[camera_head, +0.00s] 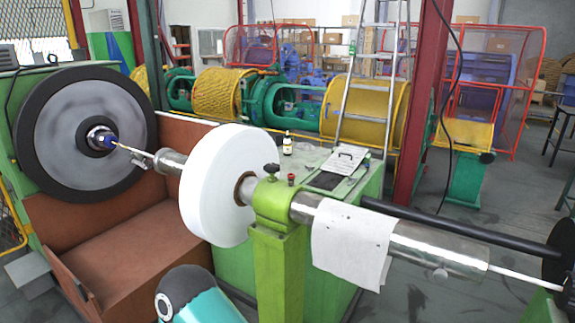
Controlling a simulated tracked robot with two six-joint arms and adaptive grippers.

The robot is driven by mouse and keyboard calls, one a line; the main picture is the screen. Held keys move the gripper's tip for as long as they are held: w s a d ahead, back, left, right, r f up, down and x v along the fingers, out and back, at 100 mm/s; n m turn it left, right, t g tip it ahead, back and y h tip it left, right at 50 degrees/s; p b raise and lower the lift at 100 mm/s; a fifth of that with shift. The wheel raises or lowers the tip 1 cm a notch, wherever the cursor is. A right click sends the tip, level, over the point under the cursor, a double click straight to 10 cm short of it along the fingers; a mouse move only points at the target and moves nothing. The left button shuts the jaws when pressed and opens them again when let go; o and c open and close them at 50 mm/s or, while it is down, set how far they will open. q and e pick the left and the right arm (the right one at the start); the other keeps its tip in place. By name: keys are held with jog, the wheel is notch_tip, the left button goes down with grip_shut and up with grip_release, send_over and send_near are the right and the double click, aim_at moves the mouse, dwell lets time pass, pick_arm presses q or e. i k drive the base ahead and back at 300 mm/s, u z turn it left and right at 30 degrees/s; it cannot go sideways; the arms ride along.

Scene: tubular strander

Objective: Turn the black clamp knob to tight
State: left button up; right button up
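The black clamp knob (271,170) stands on top of the green clamp (273,198), which sits around the steel tube on a green post. The knob is upright on a short stem; I cannot tell from this view how tight it is. A dark and teal rounded part, which looks like a link of my own arm, shows at the bottom edge, below and left of the clamp. Neither of my grippers shows in this view.
A large white disc (222,185) stands just left of the clamp. A white sheet (350,243) hangs over the tube to the right. Behind, a green cabinet top holds a bottle (287,146), a clipboard (345,161) and a red knob (291,179). A ladder leans beyond.

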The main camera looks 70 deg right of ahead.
aim_at(271, 169)
jog(key=z, duration=0.45)
jog(key=i, duration=1.15)
jog(key=z, duration=1.05)
jog(key=i, duration=0.3)
jog(key=z, duration=0.05)
jog(key=k, duration=0.7)
jog(key=z, duration=0.25)
jog(key=i, duration=0.7)
jog(key=u, duration=0.1)
